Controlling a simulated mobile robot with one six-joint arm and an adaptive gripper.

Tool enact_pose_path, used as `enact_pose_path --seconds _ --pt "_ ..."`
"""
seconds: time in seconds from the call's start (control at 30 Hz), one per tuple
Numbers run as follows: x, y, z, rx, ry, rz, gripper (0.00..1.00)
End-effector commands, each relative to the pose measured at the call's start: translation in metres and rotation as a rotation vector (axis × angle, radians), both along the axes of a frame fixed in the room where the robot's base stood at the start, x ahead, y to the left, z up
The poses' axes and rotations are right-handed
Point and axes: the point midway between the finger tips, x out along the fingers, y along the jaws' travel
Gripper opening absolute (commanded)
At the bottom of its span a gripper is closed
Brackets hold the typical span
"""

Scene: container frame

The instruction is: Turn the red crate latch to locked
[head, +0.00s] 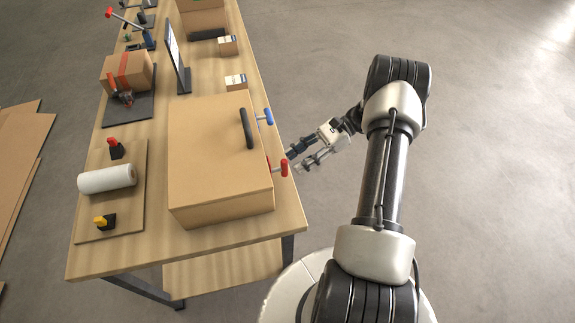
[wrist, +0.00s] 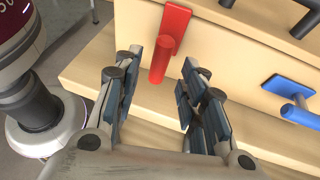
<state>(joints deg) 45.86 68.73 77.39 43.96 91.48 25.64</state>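The wooden crate (head: 215,150) sits on the table with a black handle on its lid. On its right side are a red latch (head: 282,168) and, farther back, a blue latch (head: 266,117). In the wrist view the red latch (wrist: 167,45) has a flat red plate with a round bar sticking out toward my gripper. My gripper (head: 293,166) is open beside the red latch. In the wrist view my gripper (wrist: 160,82) has its fingers spread, with the end of the red bar between the fingertips; contact cannot be told. The blue latch (wrist: 292,92) is at the right there.
The table edge (wrist: 95,65) runs just below the crate. On the table are a roll on a board (head: 107,179), a cardboard box with red tape (head: 127,71), a dark upright screen (head: 178,57) and small boxes (head: 236,82). The floor to the right is clear.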

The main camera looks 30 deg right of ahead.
Motion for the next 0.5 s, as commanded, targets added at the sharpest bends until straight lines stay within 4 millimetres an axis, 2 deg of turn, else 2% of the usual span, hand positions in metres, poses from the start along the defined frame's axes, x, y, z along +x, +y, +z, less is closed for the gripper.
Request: enact_pose_path --seconds 0.03,0.2,0.33,0.5 --pt "-0.001 -0.012 0.004 -0.003 -0.001 -0.001 0.38" --pt "-0.003 -0.042 0.016 -0.002 -0.001 -0.001 0.38" --pt "-0.005 -0.055 0.022 -0.001 0.000 0.001 0.38" --pt "-0.005 -0.062 0.025 0.000 0.000 0.001 0.38"
